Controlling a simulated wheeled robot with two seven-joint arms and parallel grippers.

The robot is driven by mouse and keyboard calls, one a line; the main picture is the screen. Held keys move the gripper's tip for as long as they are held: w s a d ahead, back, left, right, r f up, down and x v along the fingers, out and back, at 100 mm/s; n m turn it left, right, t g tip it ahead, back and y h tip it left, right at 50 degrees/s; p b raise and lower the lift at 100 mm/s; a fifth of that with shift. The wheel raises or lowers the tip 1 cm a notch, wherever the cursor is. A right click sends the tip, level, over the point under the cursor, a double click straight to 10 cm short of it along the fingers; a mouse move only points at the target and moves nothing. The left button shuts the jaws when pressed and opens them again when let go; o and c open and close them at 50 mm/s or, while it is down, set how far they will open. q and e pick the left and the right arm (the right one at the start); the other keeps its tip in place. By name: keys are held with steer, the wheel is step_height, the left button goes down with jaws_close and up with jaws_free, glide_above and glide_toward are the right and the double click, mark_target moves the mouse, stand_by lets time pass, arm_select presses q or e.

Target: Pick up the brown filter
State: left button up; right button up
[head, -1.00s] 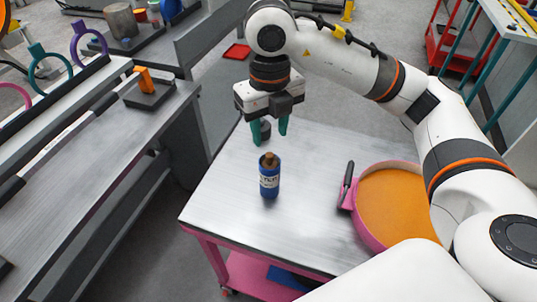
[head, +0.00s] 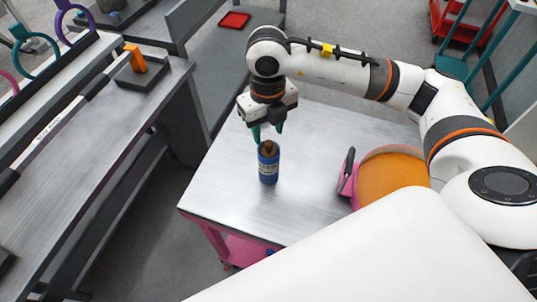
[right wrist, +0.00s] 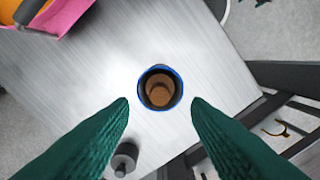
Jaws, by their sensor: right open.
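The brown filter (head: 268,147) stands upright in the mouth of a blue labelled can (head: 268,173) on the grey tabletop. In the right wrist view the filter (right wrist: 159,92) shows as a brown round shape inside the can's blue rim (right wrist: 161,67). My right gripper (head: 267,132) is open and empty, with green fingers pointing down near the can's top in the head view. In the right wrist view the fingertips (right wrist: 160,104) lie on either side of the can, apart from it. My left gripper is not in view.
A pink pan with orange contents (head: 392,180) and a dark handle (head: 347,172) are at the table's right. A small dark cylinder (right wrist: 124,160) stands near the can. A long grey bench (head: 90,150) with coloured rings is at left. The table's front is clear.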

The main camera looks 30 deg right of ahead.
mark_target(268, 143)
steer(key=f, duration=0.3)
steer(key=shift+s+p, duration=0.2)
steer(key=shift+p, duration=0.2)
steer(key=shift+w+f, duration=0.1)
steer(key=shift+f, duration=0.1)
jaws_close()
steer(key=shift+r, duration=0.15)
